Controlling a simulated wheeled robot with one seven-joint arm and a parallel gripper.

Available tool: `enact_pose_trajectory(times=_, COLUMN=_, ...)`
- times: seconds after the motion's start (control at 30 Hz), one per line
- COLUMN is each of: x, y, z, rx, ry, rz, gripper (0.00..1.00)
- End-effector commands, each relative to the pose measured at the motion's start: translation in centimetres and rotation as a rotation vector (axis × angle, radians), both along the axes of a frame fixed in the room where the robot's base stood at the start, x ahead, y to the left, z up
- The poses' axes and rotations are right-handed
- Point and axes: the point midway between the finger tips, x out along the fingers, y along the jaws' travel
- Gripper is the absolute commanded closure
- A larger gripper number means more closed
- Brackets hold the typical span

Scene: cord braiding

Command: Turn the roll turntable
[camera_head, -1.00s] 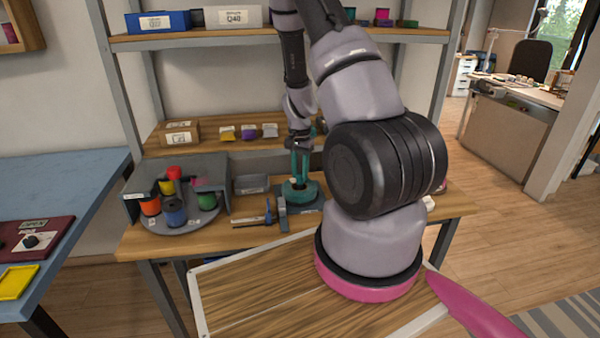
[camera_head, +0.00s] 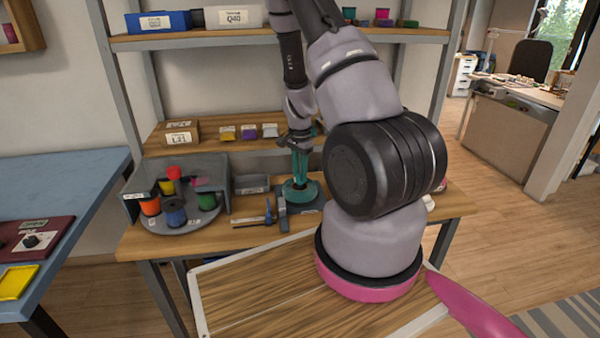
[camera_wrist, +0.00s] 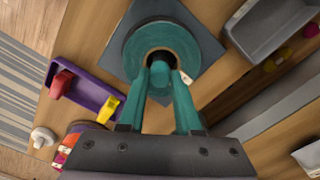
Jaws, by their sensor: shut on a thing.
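The round grey turntable (camera_head: 181,225) stands on the left of the workbench, partly under a grey cover. It carries an orange roll (camera_head: 150,207), a blue roll (camera_head: 175,214), a green roll (camera_head: 207,201), a yellow roll (camera_head: 166,187) and a red roll (camera_head: 174,172). My gripper (camera_head: 300,178) is to the right of the turntable, apart from it, pointing down at a teal ring-shaped device (camera_head: 292,194). In the wrist view my teal fingers (camera_wrist: 160,82) reach to the dark opening of the teal ring (camera_wrist: 188,42) and are shut on a small teal part, mostly hidden between them.
A grey open bin (camera_head: 251,183) stands behind, between turntable and ring. Thin tools (camera_head: 268,212) lie beside the ring. A shelf with small boxes (camera_head: 249,132) is behind. A purple tray (camera_wrist: 88,88) lies beside the ring in the wrist view. A framed wooden board (camera_head: 260,285) is in front.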

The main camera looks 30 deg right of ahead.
Motion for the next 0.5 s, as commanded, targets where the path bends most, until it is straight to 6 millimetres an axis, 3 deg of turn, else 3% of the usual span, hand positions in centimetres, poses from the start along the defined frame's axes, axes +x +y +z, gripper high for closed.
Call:
enact_pose_trajectory(times=0.43, x=0.21, y=-0.06, z=0.13, rx=-0.002, ry=-0.005, rz=-0.004, gripper=1.00)
enact_pose_trajectory(times=0.47, x=0.21, y=-0.06, z=0.13, rx=-0.002, ry=-0.005, rz=-0.004, gripper=0.56)
enact_pose_trajectory(times=0.5, x=0.19, y=-0.06, z=0.12, rx=-0.002, ry=-0.005, rz=-0.004, gripper=0.41)
